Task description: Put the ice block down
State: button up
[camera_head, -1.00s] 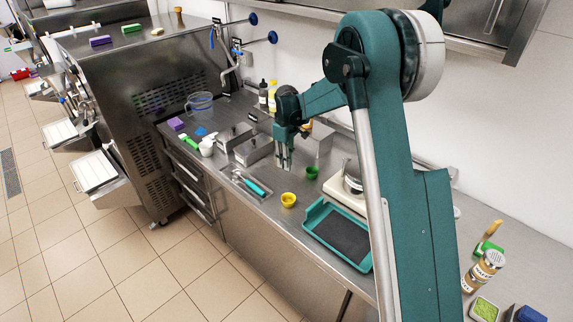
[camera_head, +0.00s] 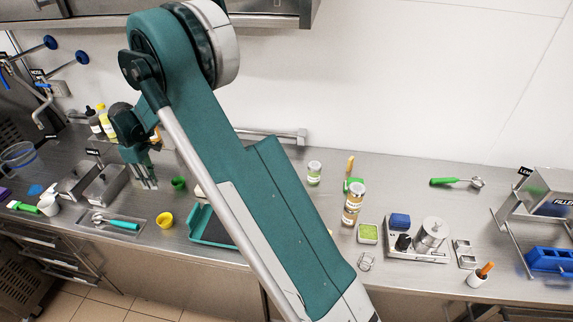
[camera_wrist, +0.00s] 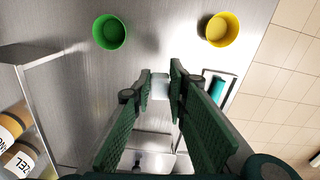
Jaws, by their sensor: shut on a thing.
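A small pale block, the ice block (camera_wrist: 160,86), shows in the wrist view between the fingertips of my gripper (camera_wrist: 161,90). The gripper is shut on it and holds it over the steel counter. The gap between block and counter is hard to judge. In the head view, my gripper (camera_head: 148,183) points down between the metal bins (camera_head: 103,190) and a green cup (camera_head: 179,183). The ice block cannot be made out there. The steel counter (camera_head: 345,208) runs along the wall.
A yellow cup (camera_head: 165,219) and a shallow tray with a teal-handled tool (camera_head: 122,225) stand near the gripper. A teal tray (camera_head: 203,222) lies to the right. Jars (camera_head: 353,204) stand farther right. Bare counter shows beside the green-handled scoop (camera_head: 455,182).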

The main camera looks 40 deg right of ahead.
jog(key=w+d+m+b, duration=0.1)
jog(key=w+d+m, duration=0.15)
jog(key=d, duration=1.55)
jog(key=w+d+m+b, duration=0.1)
jog(key=w+d+m, duration=0.15)
jog(key=d, duration=1.55)
jog(key=s+d+n, duration=0.1)
jog(key=s+d, duration=0.8)
jog(key=d, duration=0.3)
jog(key=s+d+n, duration=0.2)
jog(key=s+d, duration=0.7)
jog(key=d, duration=0.4)
jog(key=shift+s+d+r+p, duration=0.15)
jog(key=shift+d+r+p, duration=0.05)
jog(key=shift+p, duration=0.25)
jog(key=shift+f, duration=0.1)
jog(key=shift+f, duration=3.1)
